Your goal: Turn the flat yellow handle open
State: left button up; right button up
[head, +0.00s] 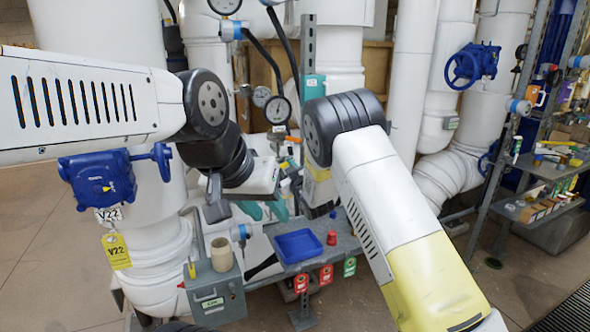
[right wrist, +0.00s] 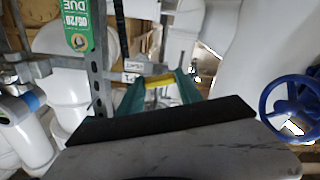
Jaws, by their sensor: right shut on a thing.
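The flat yellow handle (right wrist: 161,79) shows in the right wrist view, between the teal fingers of my right gripper (right wrist: 160,94). My right gripper is shut on it. Part of the handle is hidden by the fingers and the dark front edge of the hand. In the head view I cannot clearly make out the handle or the right fingers among the fittings behind my right arm. My left gripper (head: 264,210) has its teal fingers apart, pointing down, above and behind the grey box, with nothing seen between them.
A blue valve (head: 98,180) with V22 tags is at left. A grey box (head: 215,292) and blue tray (head: 298,246) are below. A blue handwheel (head: 465,66) is upper right; one shows right of the hand (right wrist: 294,108). A perforated post (right wrist: 97,75) stands close left.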

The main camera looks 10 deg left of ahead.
jog(key=n, duration=1.3)
jog(key=shift+f+n, duration=0.15)
jog(key=shift+n, duration=0.15)
dwell(0.4)
jog(key=o, duration=1.4)
jog(key=shift+s, duration=0.1)
jog(key=v, duration=0.7)
jog(key=shift+s+d, duration=0.2)
jog(key=shift+s, duration=0.1)
